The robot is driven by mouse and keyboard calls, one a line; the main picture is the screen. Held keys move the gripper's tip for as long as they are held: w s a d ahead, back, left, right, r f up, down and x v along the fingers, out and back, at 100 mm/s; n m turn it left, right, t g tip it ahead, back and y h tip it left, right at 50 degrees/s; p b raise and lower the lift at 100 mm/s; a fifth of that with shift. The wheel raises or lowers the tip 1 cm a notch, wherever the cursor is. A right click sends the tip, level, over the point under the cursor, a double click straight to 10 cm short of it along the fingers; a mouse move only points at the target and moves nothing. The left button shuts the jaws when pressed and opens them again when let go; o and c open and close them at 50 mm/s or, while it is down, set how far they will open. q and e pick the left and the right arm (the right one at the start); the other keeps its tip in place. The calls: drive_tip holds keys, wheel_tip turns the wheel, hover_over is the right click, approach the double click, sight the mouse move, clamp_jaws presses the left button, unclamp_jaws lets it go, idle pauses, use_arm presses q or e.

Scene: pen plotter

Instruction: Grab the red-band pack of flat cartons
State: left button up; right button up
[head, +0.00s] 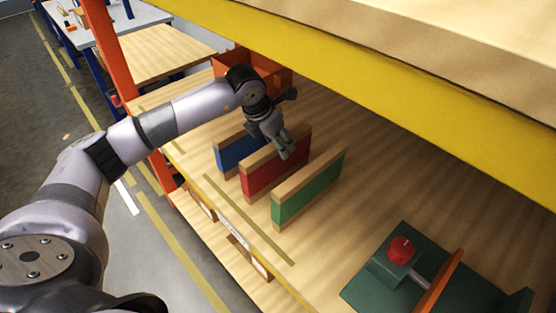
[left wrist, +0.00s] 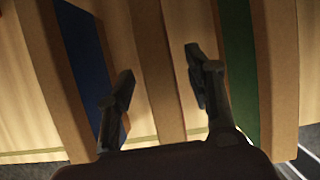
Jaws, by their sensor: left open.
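The red-band pack of flat cartons (head: 268,178) stands upright on the shelf board between the blue-band pack (head: 238,155) and the green-band pack (head: 310,192). My left gripper (head: 279,146) is open over the top edge of the red-band pack and hides part of it in the head view. In the left wrist view, the brown top edge of the middle pack (left wrist: 158,70) runs between the two open fingers. There the blue band (left wrist: 84,60) shows on the left and the green band (left wrist: 238,65) on the right. My right gripper is not in view.
A yellow shelf beam (head: 370,85) crosses above and behind the packs. An orange bin (head: 275,75) stands behind my left wrist. Bare board lies right of the green-band pack.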

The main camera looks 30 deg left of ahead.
sight(278, 163)
use_arm(q)
drive_tip(key=shift+w+f, duration=0.1)
drive_tip(key=shift+f, duration=0.35)
drive_tip(key=p+x, duration=0.2)
drive_tip(key=x, duration=0.3)
drive_tip(key=shift+f, duration=0.1)
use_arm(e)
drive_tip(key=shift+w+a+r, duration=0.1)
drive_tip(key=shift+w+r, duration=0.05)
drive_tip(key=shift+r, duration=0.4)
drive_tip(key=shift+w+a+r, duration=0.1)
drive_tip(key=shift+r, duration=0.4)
use_arm(q)
drive_tip(key=shift+a, duration=0.1)
drive_tip(key=shift+c, duration=0.3)
drive_tip(key=c, duration=0.5)
clamp_jaws()
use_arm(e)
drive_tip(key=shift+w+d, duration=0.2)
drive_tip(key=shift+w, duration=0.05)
